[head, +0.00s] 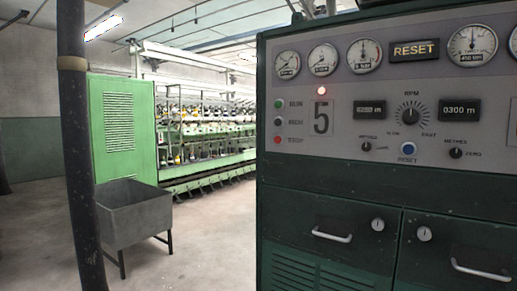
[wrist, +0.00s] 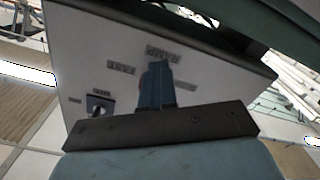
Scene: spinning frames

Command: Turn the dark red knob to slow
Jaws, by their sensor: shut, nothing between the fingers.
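In the wrist view my gripper (wrist: 157,68) is shut and empty. Its blue-grey fingers are in front of a pale panel (wrist: 80,45) with upside-down lettering, one word reading like FAST (wrist: 121,68). My gripper is not in the head view.
The wrist view shows a small knob on a dark plate (wrist: 98,107) left of the fingers. A grey bin (head: 135,215) and post (head: 80,160) stand left; floor is open between.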

